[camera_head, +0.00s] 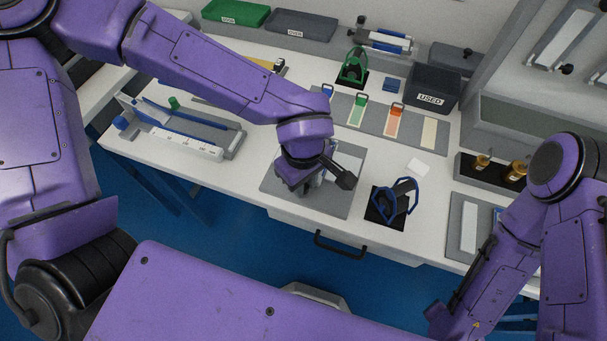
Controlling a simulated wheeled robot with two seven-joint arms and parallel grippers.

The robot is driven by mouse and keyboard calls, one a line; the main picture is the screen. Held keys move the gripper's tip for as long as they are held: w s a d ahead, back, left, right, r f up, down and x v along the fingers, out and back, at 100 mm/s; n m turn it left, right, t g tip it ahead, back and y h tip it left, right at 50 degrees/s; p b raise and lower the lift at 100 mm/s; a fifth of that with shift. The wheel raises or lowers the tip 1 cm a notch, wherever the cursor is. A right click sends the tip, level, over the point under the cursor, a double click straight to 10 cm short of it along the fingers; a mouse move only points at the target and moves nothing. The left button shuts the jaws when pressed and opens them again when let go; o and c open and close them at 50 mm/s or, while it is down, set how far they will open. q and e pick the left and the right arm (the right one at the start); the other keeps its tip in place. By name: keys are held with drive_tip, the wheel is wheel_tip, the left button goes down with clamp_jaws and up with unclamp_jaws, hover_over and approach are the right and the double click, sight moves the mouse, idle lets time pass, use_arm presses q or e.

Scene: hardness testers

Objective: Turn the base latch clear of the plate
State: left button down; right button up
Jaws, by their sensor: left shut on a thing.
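My left gripper (312,188) points down over the grey square plate (338,203) near the front edge of the bench. It is shut on a small part at the plate, which I take to be the base latch. My wrist hides most of that part and the fingertips, so the latch's angle and whether it overlaps the plate cannot be made out. A paler panel shows on the plate behind my wrist. My right arm comes in at the right, and its gripper cannot be made out.
A blue-framed device on a black pad (385,211) stands just right of the plate. Behind are a grey mat with coloured strips (377,123), a green-framed device (353,67) and a black USED bin (432,87). A long tray (187,138) lies left. A drawer handle (340,245) juts out in front.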

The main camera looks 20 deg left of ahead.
use_arm(q)
drive_tip(key=n+p, duration=0.1)
drive_tip(key=n, duration=0.1)
drive_tip(key=n+p, duration=0.1)
drive_tip(key=shift+r+n+p, duration=0.2)
drive_tip(key=shift+n+p, duration=0.2)
drive_tip(key=n+p, duration=0.2)
drive_tip(key=n, duration=0.1)
drive_tip(key=shift+n, duration=0.3)
drive_tip(key=n+p, duration=0.1)
drive_tip(key=n, duration=0.2)
drive_tip(key=shift+f+n, duration=0.1)
drive_tip(key=shift+n, duration=0.2)
drive_tip(key=shift+n+p, duration=0.7)
drive_tip(key=shift+n, duration=1.2)
drive_tip(key=c, duration=0.9)
unclamp_jaws()
drive_tip(key=shift+c, duration=0.2)
drive_tip(key=shift+f, duration=0.1)
wheel_tip(320, 180, up, 11)
drive_tip(key=shift+f, duration=0.2)
